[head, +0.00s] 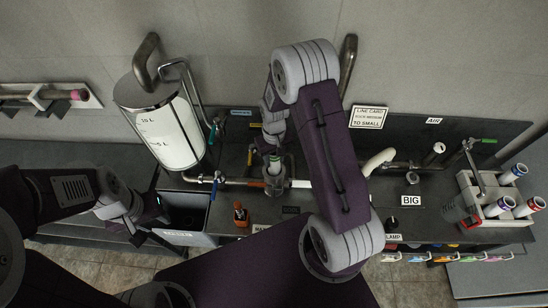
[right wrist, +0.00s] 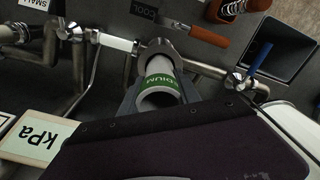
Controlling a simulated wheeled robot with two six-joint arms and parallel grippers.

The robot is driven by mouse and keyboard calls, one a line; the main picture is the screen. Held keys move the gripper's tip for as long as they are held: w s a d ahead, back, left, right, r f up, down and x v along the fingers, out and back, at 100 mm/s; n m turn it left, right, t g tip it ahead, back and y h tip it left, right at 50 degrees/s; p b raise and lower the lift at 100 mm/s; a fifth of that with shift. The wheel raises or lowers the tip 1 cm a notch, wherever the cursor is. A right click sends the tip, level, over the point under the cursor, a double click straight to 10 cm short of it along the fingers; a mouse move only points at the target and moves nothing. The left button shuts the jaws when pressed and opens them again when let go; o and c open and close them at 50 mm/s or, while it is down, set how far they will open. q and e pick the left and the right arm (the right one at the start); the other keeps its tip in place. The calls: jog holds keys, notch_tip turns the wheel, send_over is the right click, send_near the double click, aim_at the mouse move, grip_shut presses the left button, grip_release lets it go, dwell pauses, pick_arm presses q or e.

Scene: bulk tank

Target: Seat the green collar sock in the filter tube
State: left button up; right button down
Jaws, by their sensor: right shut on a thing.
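The green collar sock (right wrist: 162,86) is a white sleeve with a green band lettered "MEDIUM" around its open mouth. My right gripper (right wrist: 158,100) is shut on it at the collar, one finger on each side. The metal filter tube (right wrist: 150,50) is just beyond the sock, its ring in line with the sock's far end. I cannot tell how far the sock is inside it. In the head view the filter tube (head: 275,188) stands in the pipe line, below the right gripper (head: 272,150) and the green collar (head: 274,164). My left gripper (head: 155,212) is apart at the left; its jaws are unclear.
A white tank (head: 170,130) stands back left. A rack (head: 468,190) with several other socks is at the far right. A blue valve handle (right wrist: 262,56) is nearby.

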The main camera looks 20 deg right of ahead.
aim_at(274, 166)
jog(key=shift+f+b, duration=1.75)
jog(key=shift+f, duration=0.75)
jog(key=c, duration=0.8)
grip_release()
notch_tip(274, 166, up, 9)
jog(key=b, duration=0.1)
jog(key=shift+r, duration=0.1)
jog(key=s+a+f+m+t+b, duration=0.1)
jog(key=s+b, duration=0.3)
jog(key=s, duration=0.8)
jog(key=shift+s+a+f, duration=0.15)
jog(key=shift+s+a, duration=0.1)
jog(key=shift+a, duration=0.35)
